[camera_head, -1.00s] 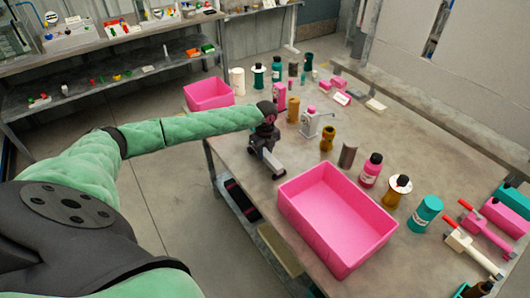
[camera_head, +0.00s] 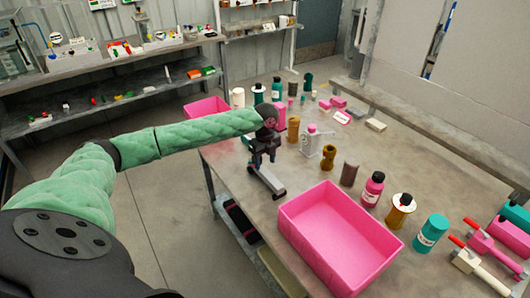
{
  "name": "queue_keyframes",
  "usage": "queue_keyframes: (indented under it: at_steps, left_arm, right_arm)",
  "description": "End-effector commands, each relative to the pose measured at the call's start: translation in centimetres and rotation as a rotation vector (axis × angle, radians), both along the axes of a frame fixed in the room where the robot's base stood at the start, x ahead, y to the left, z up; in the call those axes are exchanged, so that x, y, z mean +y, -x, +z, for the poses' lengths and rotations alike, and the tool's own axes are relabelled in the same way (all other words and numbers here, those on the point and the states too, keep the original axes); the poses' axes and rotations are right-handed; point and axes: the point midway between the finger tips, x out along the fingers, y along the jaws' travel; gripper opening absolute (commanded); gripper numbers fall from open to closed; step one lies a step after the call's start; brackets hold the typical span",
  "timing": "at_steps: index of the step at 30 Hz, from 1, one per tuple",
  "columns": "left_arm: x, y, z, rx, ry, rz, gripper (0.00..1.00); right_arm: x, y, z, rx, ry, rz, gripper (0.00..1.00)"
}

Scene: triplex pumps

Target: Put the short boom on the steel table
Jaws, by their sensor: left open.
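A short grey bar (camera_head: 267,180), which looks like the short boom, lies on the near left edge of the steel table (camera_head: 335,172). My left gripper (camera_head: 262,160) is open and empty, pointing down just above the bar's far end. Its dark fingers hide part of that end, and a small gap to the bar seems to show. My right gripper is not in view.
A large pink bin (camera_head: 338,235) stands close to the bar on the right. A white pump-like device (camera_head: 311,142), an ochre bottle (camera_head: 293,130), a brown part (camera_head: 328,157) and a dark cylinder (camera_head: 349,174) stand behind. Another pink bin (camera_head: 207,107) is at the far left corner.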

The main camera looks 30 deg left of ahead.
Motion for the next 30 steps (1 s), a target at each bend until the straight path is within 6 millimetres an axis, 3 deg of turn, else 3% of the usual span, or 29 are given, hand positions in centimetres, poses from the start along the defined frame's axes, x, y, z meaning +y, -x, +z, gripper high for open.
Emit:
queue_keyframes:
  at_steps: [12,30]
  left_arm:
    - [0.0,0.0,5.4,0.000,0.000,0.000,0.51]
    - [0.0,0.0,6.1,0.000,0.001,0.000,0.51]
  right_arm:
    - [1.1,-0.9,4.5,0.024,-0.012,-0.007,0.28]
    - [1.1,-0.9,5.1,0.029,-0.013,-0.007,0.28]
